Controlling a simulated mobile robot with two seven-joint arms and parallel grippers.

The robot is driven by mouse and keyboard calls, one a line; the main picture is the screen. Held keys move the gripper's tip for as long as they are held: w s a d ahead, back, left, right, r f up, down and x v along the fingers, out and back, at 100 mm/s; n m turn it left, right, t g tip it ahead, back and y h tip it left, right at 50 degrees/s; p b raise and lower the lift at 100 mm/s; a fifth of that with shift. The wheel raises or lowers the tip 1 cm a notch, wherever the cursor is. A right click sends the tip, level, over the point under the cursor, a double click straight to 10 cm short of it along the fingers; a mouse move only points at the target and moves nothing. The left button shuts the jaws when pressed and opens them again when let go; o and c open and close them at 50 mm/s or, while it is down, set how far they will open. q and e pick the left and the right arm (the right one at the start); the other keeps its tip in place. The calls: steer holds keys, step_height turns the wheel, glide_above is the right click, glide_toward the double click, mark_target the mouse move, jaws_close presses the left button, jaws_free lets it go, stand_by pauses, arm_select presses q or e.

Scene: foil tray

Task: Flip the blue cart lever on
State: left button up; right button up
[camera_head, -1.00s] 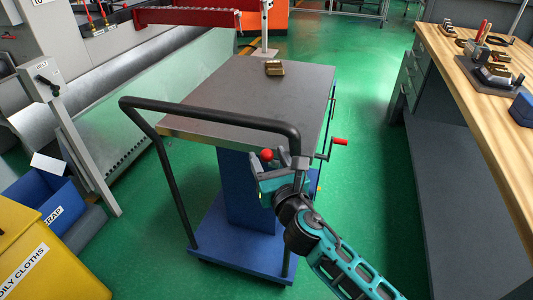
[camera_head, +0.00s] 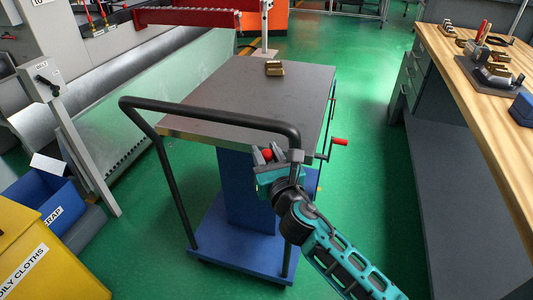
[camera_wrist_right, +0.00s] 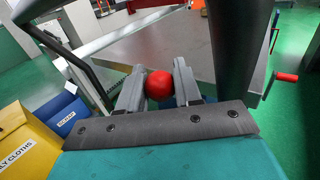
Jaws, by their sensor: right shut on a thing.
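The blue cart (camera_head: 222,272) stands on the green floor with a grey top and a black push handle (camera_head: 215,112). Its lever shows as a red ball knob (camera_head: 267,155) under the near edge of the top, beside the handle's right side. My right gripper (camera_head: 266,157) is shut on the red knob. The right wrist view shows the knob (camera_wrist_right: 159,85) between both fingers (camera_wrist_right: 159,90); the lever's stem is hidden. My left gripper is not in view.
A red-handled crank (camera_head: 339,142) sticks out from the cart's right side. A wooden workbench (camera_head: 470,85) stands at right, yellow and blue bins at left. Green floor is free between cart and bench.

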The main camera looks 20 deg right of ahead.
jaws_close()
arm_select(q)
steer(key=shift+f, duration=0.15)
